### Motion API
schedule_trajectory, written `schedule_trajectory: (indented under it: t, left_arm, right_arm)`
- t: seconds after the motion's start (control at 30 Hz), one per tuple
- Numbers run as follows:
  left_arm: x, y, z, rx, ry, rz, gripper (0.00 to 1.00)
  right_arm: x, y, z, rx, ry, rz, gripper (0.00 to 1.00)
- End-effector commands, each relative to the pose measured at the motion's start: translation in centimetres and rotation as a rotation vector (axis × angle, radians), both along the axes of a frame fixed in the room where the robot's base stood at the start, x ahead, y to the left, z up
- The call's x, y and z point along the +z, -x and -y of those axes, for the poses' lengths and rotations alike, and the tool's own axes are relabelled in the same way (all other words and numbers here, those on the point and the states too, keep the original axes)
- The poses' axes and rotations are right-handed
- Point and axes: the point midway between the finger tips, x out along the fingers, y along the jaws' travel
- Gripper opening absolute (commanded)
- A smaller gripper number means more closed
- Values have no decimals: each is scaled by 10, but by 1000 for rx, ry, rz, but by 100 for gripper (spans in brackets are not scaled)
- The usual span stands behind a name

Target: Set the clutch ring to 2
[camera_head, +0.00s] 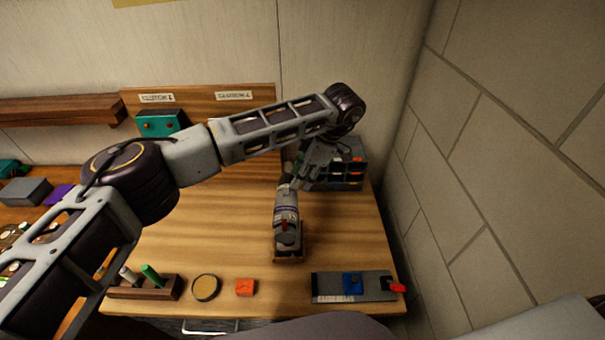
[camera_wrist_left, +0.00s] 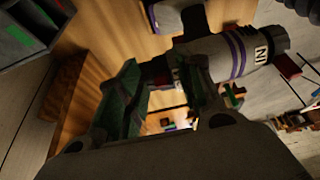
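The grey power tool (camera_head: 287,215) stands in a small brown holder (camera_head: 290,258) on the wooden table, with purple bands around its body. In the left wrist view the tool (camera_wrist_left: 215,55) lies across the top, with purple bands and a white mark (camera_wrist_left: 262,53) seen sideways. My left gripper (camera_head: 294,180) is at the tool's upper end. In the wrist view its two green-padded fingers (camera_wrist_left: 163,95) are apart, with the tool's dark nose near them; contact is unclear. My right gripper is not in view.
A grey drawer rack (camera_head: 345,170) stands just behind the gripper, close to the stone wall (camera_head: 500,150). The table's middle left is clear.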

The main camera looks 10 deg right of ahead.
Motion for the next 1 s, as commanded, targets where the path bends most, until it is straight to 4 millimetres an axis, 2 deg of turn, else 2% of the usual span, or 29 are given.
schedule_trajectory:
  t: [0.27, 0.57, 1.0]
  left_arm:
    - [-1, 0, 0, 0, 0, 0, 36]
    - [-1, 0, 0, 0, 1, 0, 0]
    - [0, -1, -2, 1, 25, -4, 0]
  right_arm:
    - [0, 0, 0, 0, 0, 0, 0]
    - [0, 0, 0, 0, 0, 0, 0]
    - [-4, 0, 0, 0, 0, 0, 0]
